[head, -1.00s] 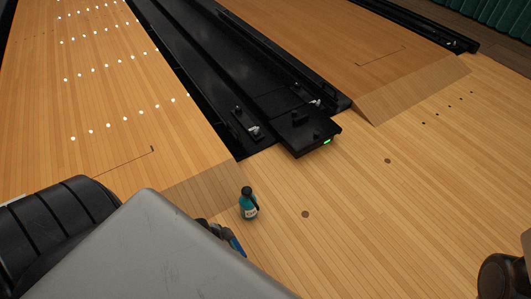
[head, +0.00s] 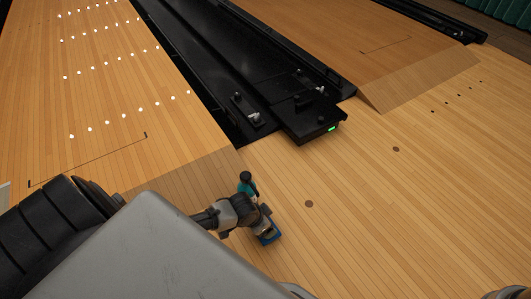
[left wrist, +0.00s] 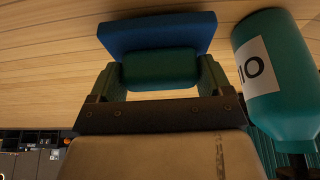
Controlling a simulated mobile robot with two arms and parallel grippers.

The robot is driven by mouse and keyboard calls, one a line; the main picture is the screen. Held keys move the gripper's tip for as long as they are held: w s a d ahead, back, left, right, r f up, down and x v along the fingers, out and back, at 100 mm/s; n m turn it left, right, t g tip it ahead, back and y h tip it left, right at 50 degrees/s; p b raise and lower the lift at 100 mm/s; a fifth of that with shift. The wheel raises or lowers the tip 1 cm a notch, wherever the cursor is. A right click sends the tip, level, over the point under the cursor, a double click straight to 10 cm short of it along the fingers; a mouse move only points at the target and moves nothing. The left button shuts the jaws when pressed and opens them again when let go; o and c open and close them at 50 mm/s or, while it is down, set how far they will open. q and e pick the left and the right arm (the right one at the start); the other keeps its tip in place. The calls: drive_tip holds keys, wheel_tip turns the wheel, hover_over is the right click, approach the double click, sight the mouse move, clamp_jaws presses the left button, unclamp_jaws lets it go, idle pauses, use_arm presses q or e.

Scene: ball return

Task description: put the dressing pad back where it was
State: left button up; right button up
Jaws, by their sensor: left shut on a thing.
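The dressing pad is a flat blue block (left wrist: 157,35) with a teal grip (left wrist: 160,69) in the left wrist view. My left gripper (left wrist: 160,76) is shut on the teal grip, with a finger on each side. In the head view the blue pad (head: 270,239) shows just beyond my left gripper (head: 263,220), low over the wooden floor. I cannot tell whether it touches the floor. My right gripper is not in view.
A teal bottle (head: 246,188) with a black top stands on the floor close behind my left gripper, partly hidden; its label shows in the left wrist view (left wrist: 256,69). A black ball return (head: 311,122) with a green light lies beyond. Floor to the right is clear.

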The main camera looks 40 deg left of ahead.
use_arm(q)
drive_tip(key=shift+b+x, duration=0.3)
drive_tip(key=shift+x, duration=0.5)
drive_tip(key=shift+w+r, duration=0.1)
drive_tip(key=shift+r, duration=0.05)
drive_tip(key=o, duration=0.7)
drive_tip(key=shift+o, duration=0.2)
